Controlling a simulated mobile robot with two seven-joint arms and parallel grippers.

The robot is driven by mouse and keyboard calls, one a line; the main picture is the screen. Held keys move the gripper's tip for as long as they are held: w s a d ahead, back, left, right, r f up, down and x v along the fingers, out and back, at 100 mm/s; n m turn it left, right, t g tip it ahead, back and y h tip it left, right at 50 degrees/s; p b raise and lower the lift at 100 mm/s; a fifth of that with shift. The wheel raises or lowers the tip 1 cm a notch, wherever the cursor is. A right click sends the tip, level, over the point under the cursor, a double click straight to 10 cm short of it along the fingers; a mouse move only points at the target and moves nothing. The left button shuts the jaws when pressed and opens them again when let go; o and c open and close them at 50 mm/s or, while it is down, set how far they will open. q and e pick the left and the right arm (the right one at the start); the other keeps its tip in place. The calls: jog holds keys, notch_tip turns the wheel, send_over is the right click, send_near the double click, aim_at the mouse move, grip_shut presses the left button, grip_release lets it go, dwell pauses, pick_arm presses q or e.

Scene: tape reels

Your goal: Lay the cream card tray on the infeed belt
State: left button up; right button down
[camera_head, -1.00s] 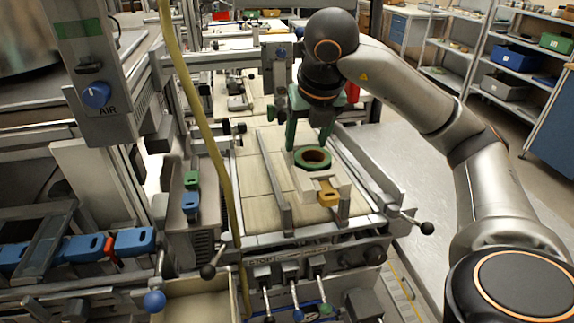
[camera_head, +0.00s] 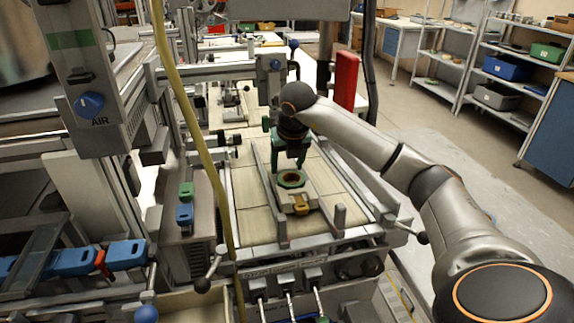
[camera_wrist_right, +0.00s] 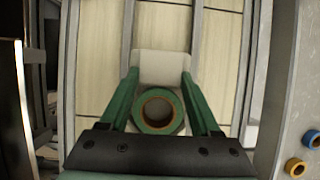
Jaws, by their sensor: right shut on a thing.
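The cream card tray (camera_head: 313,201) lies level between two rails over the pale slatted infeed belt (camera_head: 246,200). A green tape reel (camera_head: 291,180) with a brown core sits on the tray, and a yellow tab shows at its near end. My right gripper (camera_head: 289,163) points down with green fingers, shut on the tray. In the right wrist view the fingers (camera_wrist_right: 159,78) flank the tray (camera_wrist_right: 160,66) and the reel (camera_wrist_right: 158,110). I cannot tell whether the tray's underside touches the belt. My left gripper is not in view.
Metal guide rails (camera_head: 266,200) run along the belt. A frame crossbar (camera_head: 215,61) spans behind the arm. A yellow hose (camera_head: 205,150) hangs at left. Blue and green blocks (camera_head: 185,213) stand beside the belt.

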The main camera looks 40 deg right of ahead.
jog(key=shift+f, duration=0.3)
jog(key=shift+f, duration=0.15)
jog(key=shift+c, duration=0.5)
grip_release()
jog(key=shift+r, duration=0.3)
jog(key=v, duration=1.1)
jog(key=shift+s+r, duration=0.2)
jog(key=shift+r, duration=0.15)
